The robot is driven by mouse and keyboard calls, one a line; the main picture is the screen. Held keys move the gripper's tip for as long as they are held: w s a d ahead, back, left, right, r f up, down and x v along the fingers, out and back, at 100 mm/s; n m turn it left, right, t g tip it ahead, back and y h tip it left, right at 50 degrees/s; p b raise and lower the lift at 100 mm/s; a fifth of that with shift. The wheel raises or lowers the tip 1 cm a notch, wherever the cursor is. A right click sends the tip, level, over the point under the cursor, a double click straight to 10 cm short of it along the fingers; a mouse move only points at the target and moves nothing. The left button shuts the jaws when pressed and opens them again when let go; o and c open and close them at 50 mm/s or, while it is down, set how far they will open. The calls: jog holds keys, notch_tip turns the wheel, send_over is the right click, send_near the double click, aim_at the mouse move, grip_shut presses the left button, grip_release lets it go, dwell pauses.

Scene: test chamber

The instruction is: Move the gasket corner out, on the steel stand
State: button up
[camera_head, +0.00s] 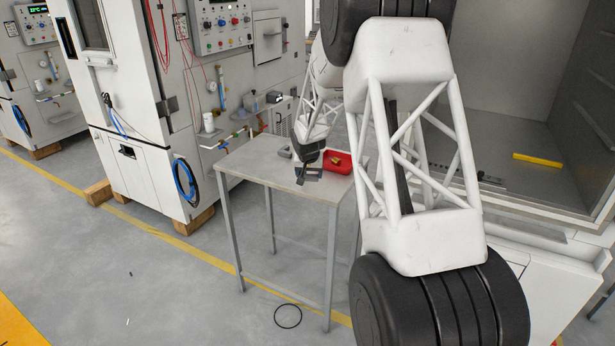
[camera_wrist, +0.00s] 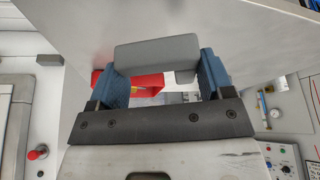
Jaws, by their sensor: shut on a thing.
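My gripper (camera_wrist: 162,88) is shut on a grey L-shaped piece, the gasket corner (camera_wrist: 157,53), which spans between its two blue finger pads in the wrist view. In the head view my gripper (camera_head: 309,172) is small and dark, low over the right part of the steel stand (camera_head: 250,165). The stand's pale top also fills the upper part of the wrist view (camera_wrist: 235,35). I cannot tell whether the gasket corner touches the stand top.
A red tray (camera_head: 340,170) with a yellowish item inside is on the stand just right of my gripper. A small grey object (camera_head: 284,153) lies behind left. The stand's left part is clear. An open chamber with a yellow bar (camera_head: 537,159) is at right.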

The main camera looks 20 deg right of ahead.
aim_at(308, 183)
jog(key=shift+w+d+f, duration=0.1)
jog(key=shift+w+d, duration=0.05)
jog(key=shift+w, duration=0.85)
jog(key=shift+w+d+f, duration=0.1)
jog(key=shift+w+d, duration=0.05)
jog(key=shift+w, duration=0.8)
jog(key=shift+f, duration=1.7)
jog(key=shift+f, duration=0.1)
jog(key=o, duration=0.9)
jog(key=shift+v, duration=5.9)
jog(key=shift+r, duration=0.2)
